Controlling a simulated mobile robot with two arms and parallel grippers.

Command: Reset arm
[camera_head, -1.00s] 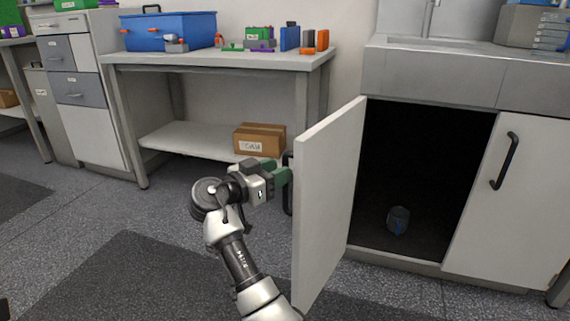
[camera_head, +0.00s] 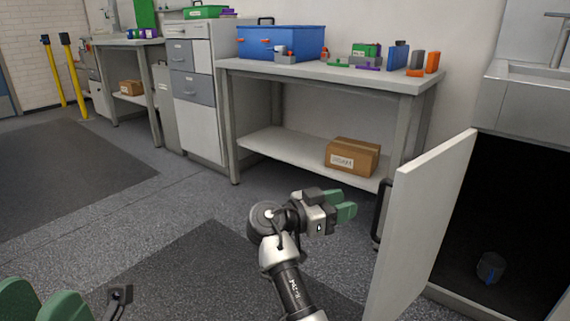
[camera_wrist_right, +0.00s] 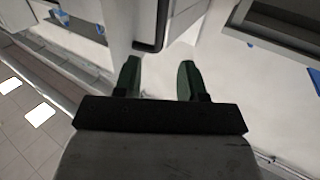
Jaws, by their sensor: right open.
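My right gripper (camera_head: 345,206) has green fingers and is just left of the open white cabinet door (camera_head: 425,225) in the head view. In the right wrist view its two fingers (camera_wrist_right: 158,82) stand apart with nothing between them. The door's dark handle (camera_wrist_right: 160,30) shows ahead of the fingers, apart from them; it also shows in the head view beside the gripper (camera_head: 380,212). My left gripper (camera_head: 48,303) shows only partly at the lower left corner of the head view; its green fingertips are cut off by the frame.
A workbench (camera_head: 330,75) holds a blue toolbox (camera_head: 280,43) and several small parts. A cardboard box (camera_head: 352,156) is on its lower shelf. A dark cup-like object (camera_head: 491,267) sits inside the open cabinet. Drawers (camera_head: 195,88) stand left of the bench. The floor at left is clear.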

